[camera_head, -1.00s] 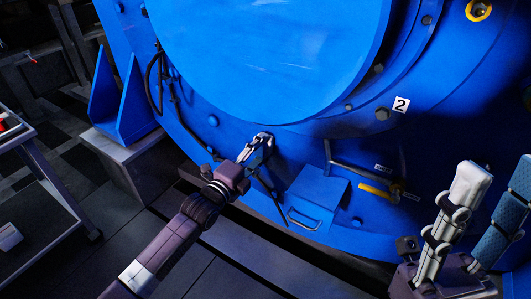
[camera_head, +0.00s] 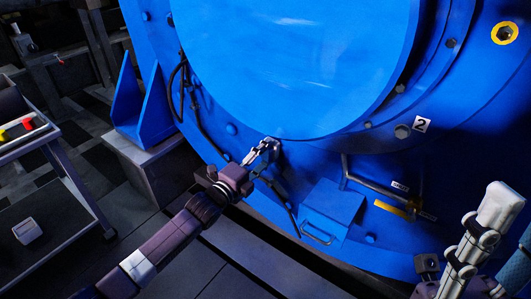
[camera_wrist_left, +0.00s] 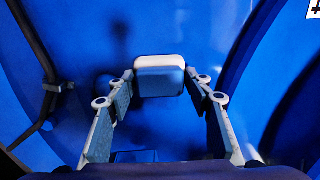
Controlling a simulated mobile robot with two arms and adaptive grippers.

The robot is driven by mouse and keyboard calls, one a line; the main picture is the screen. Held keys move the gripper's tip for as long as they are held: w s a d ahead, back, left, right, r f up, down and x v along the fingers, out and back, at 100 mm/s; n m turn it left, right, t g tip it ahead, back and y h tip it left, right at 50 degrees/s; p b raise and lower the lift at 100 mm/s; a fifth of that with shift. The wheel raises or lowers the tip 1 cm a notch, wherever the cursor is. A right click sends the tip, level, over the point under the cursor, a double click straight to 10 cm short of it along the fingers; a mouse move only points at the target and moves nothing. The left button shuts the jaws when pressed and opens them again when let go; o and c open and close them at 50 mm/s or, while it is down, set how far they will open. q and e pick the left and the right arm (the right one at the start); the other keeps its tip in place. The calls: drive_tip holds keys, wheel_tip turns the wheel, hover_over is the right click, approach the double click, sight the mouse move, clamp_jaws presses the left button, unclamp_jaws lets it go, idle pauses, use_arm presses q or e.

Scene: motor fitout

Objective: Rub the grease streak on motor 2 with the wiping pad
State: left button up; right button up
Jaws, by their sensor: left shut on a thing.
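My left gripper (camera_head: 268,147) is at the cover's lower edge. In the left wrist view its fingers (camera_wrist_left: 160,88) are shut on a pale, rounded block, the wiping pad (camera_wrist_left: 160,73), in front of a blue surface. I cannot tell whether the pad touches that surface. Pale streaks show on the cover; I cannot tell whether any is grease or only glare.
A blue box with a handle (camera_head: 333,208), a pipe with a yellow lever (camera_head: 393,209) and dark cables (camera_head: 195,110) lie around the cover. A trolley (camera_head: 60,170) stands at left.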

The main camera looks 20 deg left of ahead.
use_arm(q)
drive_tip(key=shift+s+d+p, duration=0.25)
drive_tip(key=shift+d+p, duration=0.1)
drive_tip(key=shift+d, duration=0.5)
drive_tip(key=shift+s+d+p, duration=0.25)
drive_tip(key=shift+d+p, duration=0.05)
drive_tip(key=shift+d, duration=0.5)
